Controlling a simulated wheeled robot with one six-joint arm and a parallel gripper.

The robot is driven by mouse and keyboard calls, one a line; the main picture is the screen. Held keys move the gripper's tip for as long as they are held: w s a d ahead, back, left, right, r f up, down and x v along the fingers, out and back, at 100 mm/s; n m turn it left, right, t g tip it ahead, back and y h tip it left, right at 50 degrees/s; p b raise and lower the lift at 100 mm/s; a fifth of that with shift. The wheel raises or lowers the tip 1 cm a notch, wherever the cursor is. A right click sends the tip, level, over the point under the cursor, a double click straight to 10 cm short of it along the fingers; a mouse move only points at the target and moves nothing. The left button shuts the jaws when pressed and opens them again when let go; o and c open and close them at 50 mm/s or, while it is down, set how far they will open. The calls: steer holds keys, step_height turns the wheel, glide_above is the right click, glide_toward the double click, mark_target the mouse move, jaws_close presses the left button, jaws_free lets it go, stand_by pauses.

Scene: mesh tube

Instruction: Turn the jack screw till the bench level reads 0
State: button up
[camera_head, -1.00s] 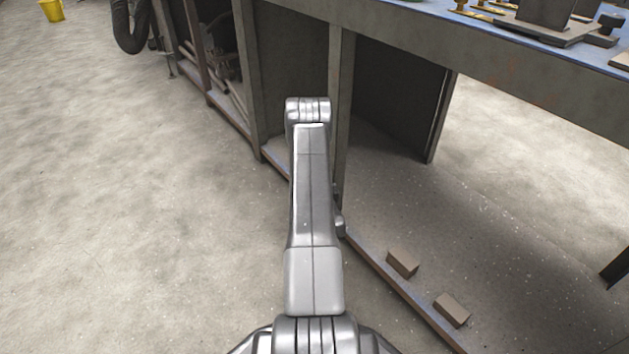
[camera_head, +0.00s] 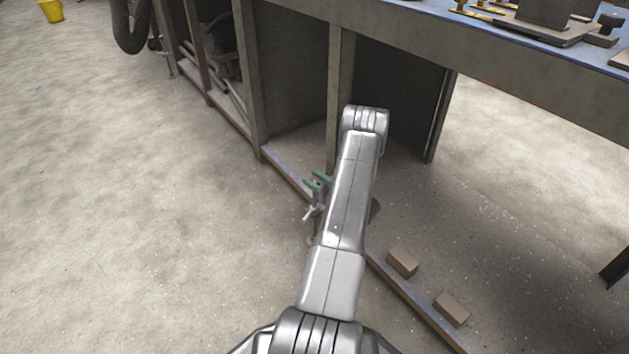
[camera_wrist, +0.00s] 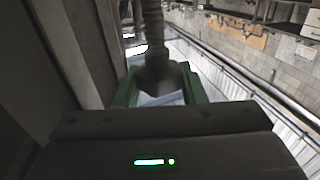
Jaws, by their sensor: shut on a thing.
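My gripper (camera_wrist: 157,92) shows its green fingers in the wrist view, one on each side of a dark, rounded head. A threaded rod, which looks like the jack screw (camera_wrist: 151,25), runs up from that head. The gripper is shut on the jack screw's head. In the head view, green finger parts of my gripper (camera_head: 316,182) show left of my arm link, near the bench's lower rail, with a small pale metal piece just below them. My arm hides most of that spot. I cannot make out the bench level or its reading.
The workbench (camera_head: 500,75) spans the upper right, with tools on its blue top. Two brown blocks (camera_head: 402,262) (camera_head: 452,308) lie on the lower shelf. Open floor (camera_head: 120,220) lies to the left, with a yellow bucket (camera_head: 52,11) far back.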

stand_by(0.4)
steer(key=o, duration=1)
steer(key=shift+d, duration=0.1)
steer(key=p+v, duration=0.4)
steer(key=v, duration=0.9)
steer(key=shift+s+d, duration=0.15)
steer(key=shift+d, duration=0.1)
steer(key=b+x, duration=0.4)
steer(key=x, duration=0.9)
steer(key=shift+a, duration=0.4)
steer(key=shift+d, duration=0.1)
